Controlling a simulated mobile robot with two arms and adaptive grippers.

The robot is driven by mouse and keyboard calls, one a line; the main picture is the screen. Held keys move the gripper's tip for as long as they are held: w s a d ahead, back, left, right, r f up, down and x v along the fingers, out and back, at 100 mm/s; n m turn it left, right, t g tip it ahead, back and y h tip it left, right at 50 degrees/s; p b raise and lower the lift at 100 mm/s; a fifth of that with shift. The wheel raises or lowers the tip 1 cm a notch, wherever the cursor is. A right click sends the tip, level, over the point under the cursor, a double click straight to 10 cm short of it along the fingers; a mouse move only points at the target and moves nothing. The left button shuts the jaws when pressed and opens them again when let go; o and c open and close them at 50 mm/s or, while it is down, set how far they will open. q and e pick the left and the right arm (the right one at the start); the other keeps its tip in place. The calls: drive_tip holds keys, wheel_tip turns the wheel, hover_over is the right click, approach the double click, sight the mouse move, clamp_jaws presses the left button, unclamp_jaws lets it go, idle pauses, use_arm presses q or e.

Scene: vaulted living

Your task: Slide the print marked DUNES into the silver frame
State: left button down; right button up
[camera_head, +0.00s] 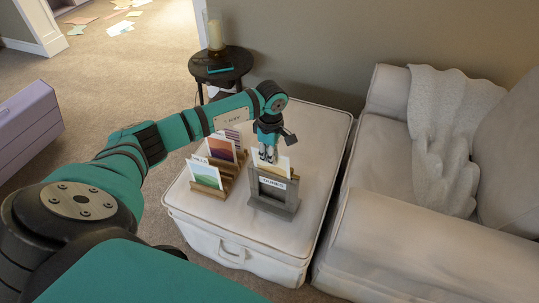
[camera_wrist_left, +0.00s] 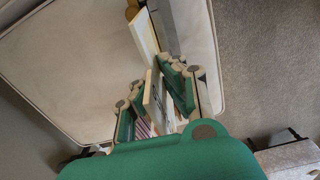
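The silver-grey frame (camera_head: 291,208) stands upright on the pale ottoman, with a dark front. A white strip on its front appears to read DUNES. A print with a yellowish face (camera_head: 283,167) shows above and behind the frame's top edge. My left gripper (camera_head: 267,156) is pointed down at this print, just above the frame. In the left wrist view, a pale card (camera_wrist_left: 154,95) stands between the fingers of the left gripper (camera_wrist_left: 152,82). Whether both fingers press on it is unclear. How deep the print sits in the frame is hidden. My right gripper is out of view.
A wooden rack (camera_head: 222,189) left of the frame holds several prints, including a green one (camera_head: 205,175) and a red one (camera_head: 221,149). The ottoman (camera_head: 316,130) has free room at the back right. A sofa (camera_head: 400,240) stands right; a small dark table (camera_head: 222,68) stands behind.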

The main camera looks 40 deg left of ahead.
sight(271, 166)
use_arm(q)
drive_tip(key=shift+s+d+f+b, duration=0.1)
drive_tip(key=shift+f+b, duration=0.3)
drive_tip(key=shift+f, duration=0.35)
drive_tip(key=shift+f+b, duration=0.7)
drive_tip(key=shift+f, duration=0.2)
drive_tip(key=shift+f+b, duration=0.45)
drive_tip(key=shift+f, duration=0.25)
drive_tip(key=shift+f+b, duration=0.3)
drive_tip(key=shift+b, duration=0.1)
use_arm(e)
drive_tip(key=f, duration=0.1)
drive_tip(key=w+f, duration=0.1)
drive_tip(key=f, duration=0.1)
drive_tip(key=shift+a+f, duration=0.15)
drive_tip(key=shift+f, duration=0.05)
use_arm(q)
drive_tip(key=shift+f, duration=0.2)
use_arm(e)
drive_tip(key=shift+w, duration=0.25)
